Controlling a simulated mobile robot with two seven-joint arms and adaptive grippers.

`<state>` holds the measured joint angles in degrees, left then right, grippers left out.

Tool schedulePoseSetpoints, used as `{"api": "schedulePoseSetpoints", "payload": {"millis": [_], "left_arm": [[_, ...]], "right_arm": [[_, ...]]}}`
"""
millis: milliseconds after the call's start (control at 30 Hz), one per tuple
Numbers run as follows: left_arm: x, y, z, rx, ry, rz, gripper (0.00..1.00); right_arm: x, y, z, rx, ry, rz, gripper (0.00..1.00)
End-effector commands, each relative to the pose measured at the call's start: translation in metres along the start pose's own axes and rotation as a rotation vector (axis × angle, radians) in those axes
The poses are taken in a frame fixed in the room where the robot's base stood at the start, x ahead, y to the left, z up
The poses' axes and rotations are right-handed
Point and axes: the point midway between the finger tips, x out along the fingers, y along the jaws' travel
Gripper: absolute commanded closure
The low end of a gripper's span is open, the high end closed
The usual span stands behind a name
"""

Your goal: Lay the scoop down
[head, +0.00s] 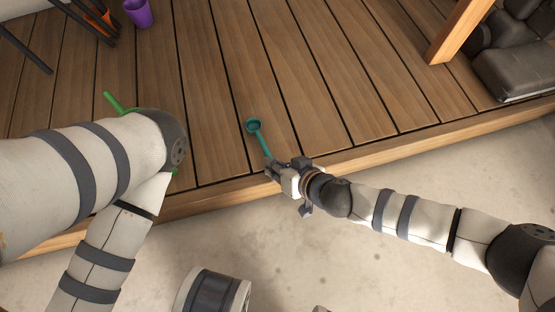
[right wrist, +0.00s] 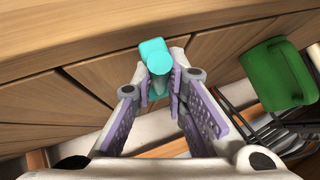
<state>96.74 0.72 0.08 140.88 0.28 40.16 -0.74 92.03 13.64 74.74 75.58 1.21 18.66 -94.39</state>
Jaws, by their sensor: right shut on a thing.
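The teal scoop (head: 254,126) has a small round bowl and a thin straight handle. In the head view its bowl points away from me, over the wooden deck near its front edge. My right gripper (head: 271,169) is shut on the handle's near end. In the right wrist view the scoop (right wrist: 155,58) shows between the fingertips (right wrist: 160,88), seen nearly end-on. I cannot tell whether the bowl touches the boards. My left arm crosses the left of the head view, but its gripper is not in view.
The wooden deck (head: 330,70) is clear around the scoop. A purple cup (head: 138,12) stands at the back left by black metal legs. A green thing (head: 117,103) is partly hidden behind my left arm. A wooden post (head: 460,30) and dark cushions (head: 515,72) are at right.

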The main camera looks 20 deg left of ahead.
Motion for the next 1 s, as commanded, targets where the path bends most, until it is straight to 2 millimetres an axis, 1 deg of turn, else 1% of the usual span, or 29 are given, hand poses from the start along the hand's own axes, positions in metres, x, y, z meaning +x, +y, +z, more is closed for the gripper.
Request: {"api": "schedulePoseSetpoints", "payload": {"millis": [100,400,433,467,500,533,833,933,1000], "left_arm": [[0.003,0.001,-0.004,0.001,-0.005,0.000,0.00],[0.003,0.001,-0.004,0.002,-0.006,0.001,0.00],[0.003,0.001,-0.004,0.002,-0.006,0.001,0.00],[0.003,0.001,-0.004,0.002,-0.006,0.001,0.00],[0.003,0.001,-0.004,0.002,-0.006,0.001,0.00],[0.003,0.001,-0.004,0.002,-0.006,0.001,0.00],[0.003,0.001,-0.004,0.002,-0.005,0.000,0.00],[0.003,0.001,-0.004,0.002,-0.005,0.000,0.00],[0.003,0.001,-0.004,0.002,-0.005,0.001,0.00]], "right_arm": [[0.005,0.002,0.005,0.000,0.000,-0.001,1.00],[0.005,0.003,0.004,-0.001,0.001,0.000,1.00],[0.005,0.003,0.004,-0.001,0.001,0.000,0.85],[0.005,0.003,0.004,-0.001,0.001,0.000,0.78],[0.005,0.003,0.004,-0.001,0.001,0.000,0.69],[0.005,0.003,0.004,-0.001,0.001,0.000,0.64],[0.004,0.003,0.005,-0.001,0.001,0.000,0.64],[-0.007,0.003,0.004,-0.003,0.001,-0.001,0.64],[-0.022,0.004,0.004,-0.002,0.001,0.000,0.64]]}}
